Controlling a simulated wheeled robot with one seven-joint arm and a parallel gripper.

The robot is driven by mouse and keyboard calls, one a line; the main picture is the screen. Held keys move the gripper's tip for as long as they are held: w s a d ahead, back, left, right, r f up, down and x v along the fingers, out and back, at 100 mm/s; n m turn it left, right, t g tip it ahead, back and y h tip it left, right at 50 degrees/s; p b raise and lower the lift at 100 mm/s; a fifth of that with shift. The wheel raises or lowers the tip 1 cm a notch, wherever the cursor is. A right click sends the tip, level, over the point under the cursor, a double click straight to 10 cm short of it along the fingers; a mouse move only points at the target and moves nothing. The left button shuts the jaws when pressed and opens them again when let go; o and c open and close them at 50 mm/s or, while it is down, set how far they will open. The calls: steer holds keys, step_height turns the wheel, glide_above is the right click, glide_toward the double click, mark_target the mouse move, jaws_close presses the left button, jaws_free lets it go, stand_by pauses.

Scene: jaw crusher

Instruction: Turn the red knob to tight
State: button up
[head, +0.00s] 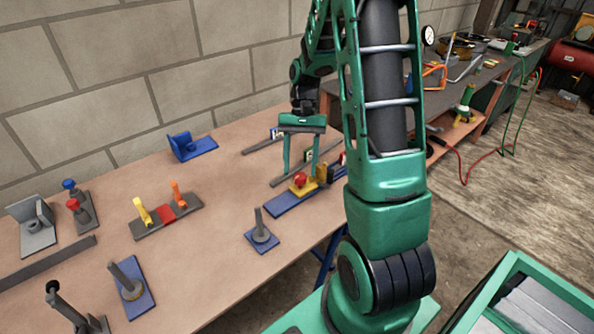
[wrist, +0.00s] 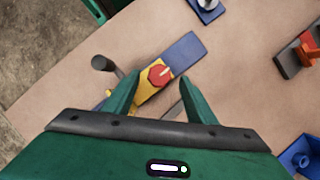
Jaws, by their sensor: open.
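The red knob (wrist: 160,74) shows in the wrist view with a pale pointer line on its top. It sits on a yellow block (wrist: 147,89) on a blue base plate (wrist: 184,50). In the head view the knob (head: 299,179) is on the same blue plate (head: 283,203) near the table's right edge. My gripper (wrist: 156,88) is open and points down, its two green fingers apart on either side of the knob and yellow block. In the head view my gripper (head: 299,170) hangs over the knob. I cannot tell whether the fingers touch it. No tight marking is readable.
A grey post on a blue plate (head: 262,237) stands in front of the knob. An orange and yellow lever fixture (head: 167,215) is to its left, and a blue bracket (head: 190,147) lies near the wall. Bare tabletop (head: 220,265) lies between the fixtures.

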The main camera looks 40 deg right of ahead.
steer(key=v, duration=0.9)
stand_by(0.3)
